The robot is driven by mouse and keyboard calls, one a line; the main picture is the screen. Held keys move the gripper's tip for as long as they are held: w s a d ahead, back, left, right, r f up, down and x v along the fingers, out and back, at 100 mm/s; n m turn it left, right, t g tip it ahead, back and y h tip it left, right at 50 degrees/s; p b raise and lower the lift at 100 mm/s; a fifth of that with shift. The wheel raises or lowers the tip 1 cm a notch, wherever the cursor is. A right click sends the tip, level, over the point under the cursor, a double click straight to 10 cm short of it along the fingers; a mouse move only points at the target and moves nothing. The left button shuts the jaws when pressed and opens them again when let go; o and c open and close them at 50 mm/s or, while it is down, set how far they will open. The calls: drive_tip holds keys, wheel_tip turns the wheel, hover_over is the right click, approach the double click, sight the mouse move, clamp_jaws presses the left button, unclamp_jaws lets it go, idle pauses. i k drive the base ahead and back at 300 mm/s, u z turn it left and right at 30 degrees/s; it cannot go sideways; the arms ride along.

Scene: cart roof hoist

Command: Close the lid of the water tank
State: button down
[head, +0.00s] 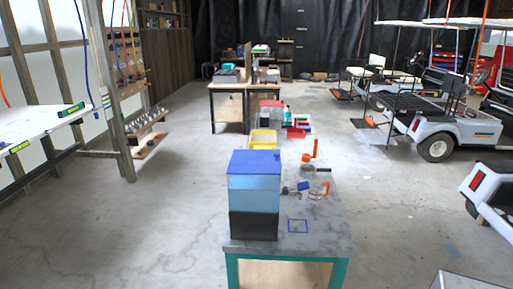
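The water tank (254,198) stands upright at the near left end of a workbench. It has a black lower part and a see-through light blue upper part. Its blue lid (255,162) shows as a flat blue panel across the top. I cannot tell from this view whether the lid sits fully down on the rim or is slightly raised. My gripper is not in view.
The grey-topped workbench (325,232) has teal legs. Right of the tank lie a blue square outline (298,226), an orange-handled item (320,190) and an orange tool (310,150). A yellow bin (263,138) stands behind. Open concrete floor (140,235) lies left; carts (440,115) stand right.

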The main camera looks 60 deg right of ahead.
sight(248, 161)
drive_tip(key=i, duration=0.85)
drive_tip(key=z, duration=0.05)
